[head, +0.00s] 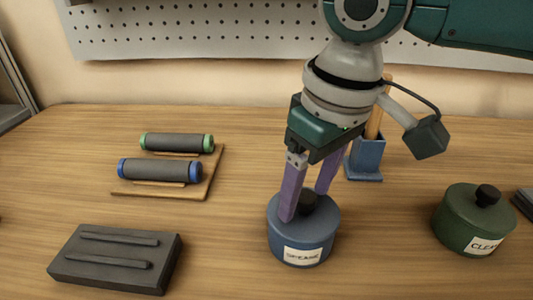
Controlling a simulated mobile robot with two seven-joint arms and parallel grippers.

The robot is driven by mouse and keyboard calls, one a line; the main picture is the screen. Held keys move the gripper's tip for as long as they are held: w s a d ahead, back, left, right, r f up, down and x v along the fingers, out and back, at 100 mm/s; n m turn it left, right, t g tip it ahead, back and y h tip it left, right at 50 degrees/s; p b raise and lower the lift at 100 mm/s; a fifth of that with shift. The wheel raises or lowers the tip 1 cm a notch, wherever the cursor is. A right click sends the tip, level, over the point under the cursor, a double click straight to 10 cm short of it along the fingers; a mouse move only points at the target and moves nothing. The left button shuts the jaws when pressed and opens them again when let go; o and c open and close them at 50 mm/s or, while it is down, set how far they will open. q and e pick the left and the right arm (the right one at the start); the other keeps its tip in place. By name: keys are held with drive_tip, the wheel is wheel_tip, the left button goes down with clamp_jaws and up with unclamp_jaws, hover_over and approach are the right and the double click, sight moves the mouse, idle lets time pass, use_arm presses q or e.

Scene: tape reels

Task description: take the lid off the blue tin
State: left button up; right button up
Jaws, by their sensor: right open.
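The blue tin (275,245) stands upright on the wooden table, with a pale label on its front. Its lid (327,222) is on it, with a dark round knob (309,200) on top. My right gripper (304,207) points down over the lid. Its two purple fingers are apart, one at the left of the knob and one behind it to the right. The near finger hides part of the knob and lid. I cannot tell whether the fingers touch the knob. My left gripper is not in view.
A green tin (455,232) with a dark knob stands at the right. A blue holder (367,160) is close behind my right gripper. Two reels, green-ended (177,142) and blue-ended (160,170), lie on a wooden board (209,178). A dark grey block (112,258) is front left.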

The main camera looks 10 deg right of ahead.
drive_tip(key=shift+c, duration=0.3)
clamp_jaws()
idle(0.3)
